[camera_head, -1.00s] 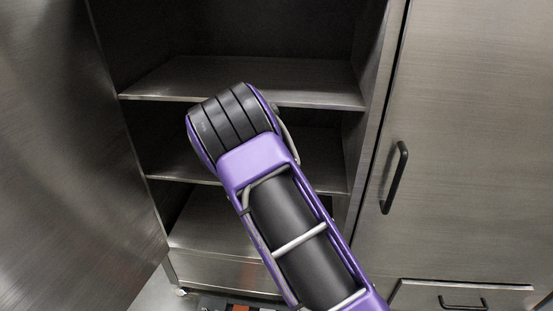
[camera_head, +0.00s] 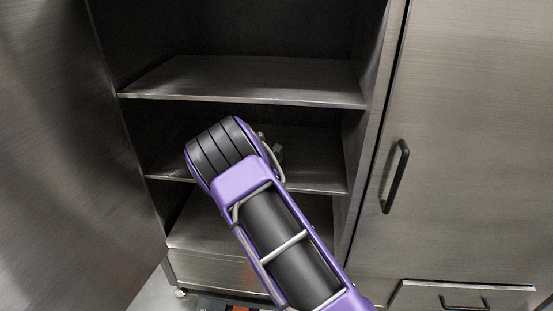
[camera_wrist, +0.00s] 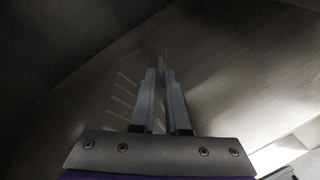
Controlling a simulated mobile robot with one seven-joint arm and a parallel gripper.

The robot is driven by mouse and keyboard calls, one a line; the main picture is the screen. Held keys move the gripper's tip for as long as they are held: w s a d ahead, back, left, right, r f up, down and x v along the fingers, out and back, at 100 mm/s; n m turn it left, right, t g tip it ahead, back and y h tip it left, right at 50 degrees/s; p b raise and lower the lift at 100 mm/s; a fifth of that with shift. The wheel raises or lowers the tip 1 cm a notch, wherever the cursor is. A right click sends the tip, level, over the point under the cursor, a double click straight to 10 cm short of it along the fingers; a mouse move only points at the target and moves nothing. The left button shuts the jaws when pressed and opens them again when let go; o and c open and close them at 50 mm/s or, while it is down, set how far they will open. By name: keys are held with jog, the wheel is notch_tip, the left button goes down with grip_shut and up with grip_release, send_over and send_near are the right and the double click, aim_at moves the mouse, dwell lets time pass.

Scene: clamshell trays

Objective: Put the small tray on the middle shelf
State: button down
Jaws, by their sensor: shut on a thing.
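In the wrist view my gripper (camera_wrist: 163,75) is shut on the small tray (camera_wrist: 122,98), a faint see-through thing with pale ribs left of the fingers. Its full outline is too dim to make out. In the head view my arm hides the tray and most of the gripper. The open cabinet has several levels; the middle shelf (camera_head: 315,172) is a bare metal board, partly hidden behind my arm. My wrist is in front of this shelf or inside its bay; I cannot tell how far in.
The upper shelf (camera_head: 240,80) is empty and lies above my arm. The lower level (camera_head: 205,222) also looks bare. An open door (camera_head: 70,160) stands at the left. A closed door with a black handle (camera_head: 395,177) and a drawer (camera_head: 460,296) are at the right.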

jog(key=c, duration=0.9)
grip_release()
jog(key=p+v, duration=0.1)
jog(key=v, duration=1.1)
jog(key=shift+r, duration=0.15)
